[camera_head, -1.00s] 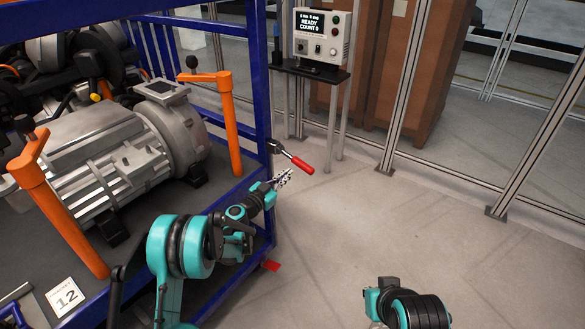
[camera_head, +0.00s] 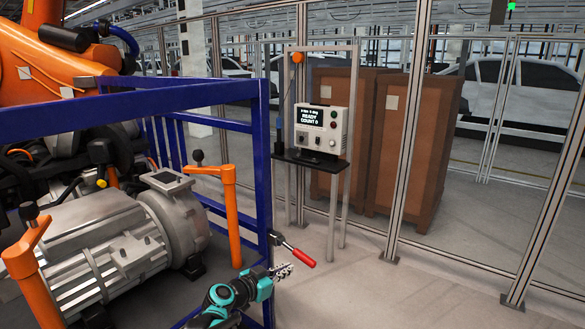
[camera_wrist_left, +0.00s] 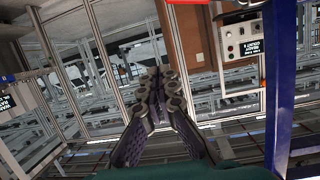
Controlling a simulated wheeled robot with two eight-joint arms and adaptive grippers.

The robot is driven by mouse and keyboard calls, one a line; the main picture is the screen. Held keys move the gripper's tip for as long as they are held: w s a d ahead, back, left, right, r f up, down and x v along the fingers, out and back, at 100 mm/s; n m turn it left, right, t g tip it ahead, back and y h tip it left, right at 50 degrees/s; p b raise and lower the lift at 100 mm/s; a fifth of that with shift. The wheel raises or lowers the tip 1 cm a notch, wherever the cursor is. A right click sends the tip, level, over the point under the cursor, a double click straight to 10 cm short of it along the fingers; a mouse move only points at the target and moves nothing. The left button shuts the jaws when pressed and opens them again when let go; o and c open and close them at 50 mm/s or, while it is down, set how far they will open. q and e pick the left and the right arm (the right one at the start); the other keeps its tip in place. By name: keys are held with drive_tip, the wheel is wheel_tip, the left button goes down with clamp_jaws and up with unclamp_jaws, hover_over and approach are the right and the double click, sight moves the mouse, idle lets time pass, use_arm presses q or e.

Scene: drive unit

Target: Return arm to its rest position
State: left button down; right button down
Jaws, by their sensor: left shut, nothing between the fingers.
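My left gripper (camera_head: 283,271) is at the bottom middle of the head view, at the end of my teal and black arm. It is shut and empty, just below the red-handled lever (camera_head: 296,253) on the blue rack's corner post. In the left wrist view the two fingers (camera_wrist_left: 158,95) lie together with nothing between them. A gap between the fingertips and the lever cannot be judged from the head view. My right gripper is outside both current views.
The blue rack (camera_head: 262,170) holds a grey drive unit (camera_head: 100,250) with orange posts (camera_head: 229,215). A control box (camera_head: 320,128) reading "READY COUNT 0" stands on a stand behind. Fence posts and brown cabinets (camera_head: 410,150) are at the back. The floor at right is clear.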

use_arm(q)
drive_tip(key=s+a+r+n+g+y, duration=0.1)
drive_tip(key=s+a+n+y, duration=0.15)
drive_tip(key=s, duration=0.65)
drive_tip(key=s+a+n+g+y, duration=0.1)
drive_tip(key=s+a+g+y, duration=0.15)
drive_tip(key=s, duration=0.75)
drive_tip(key=s+a+f+n+y, duration=0.2)
drive_tip(key=s+a, duration=0.3)
drive_tip(key=s, duration=0.3)
drive_tip(key=s+a+f+n+g+y, duration=0.1)
drive_tip(key=s+a+f+n+y, duration=0.1)
drive_tip(key=s+a, duration=0.3)
drive_tip(key=s+f, duration=0.1)
drive_tip(key=s, duration=0.3)
drive_tip(key=shift+a+f+n, duration=0.25)
drive_tip(key=shift+a+n, duration=0.1)
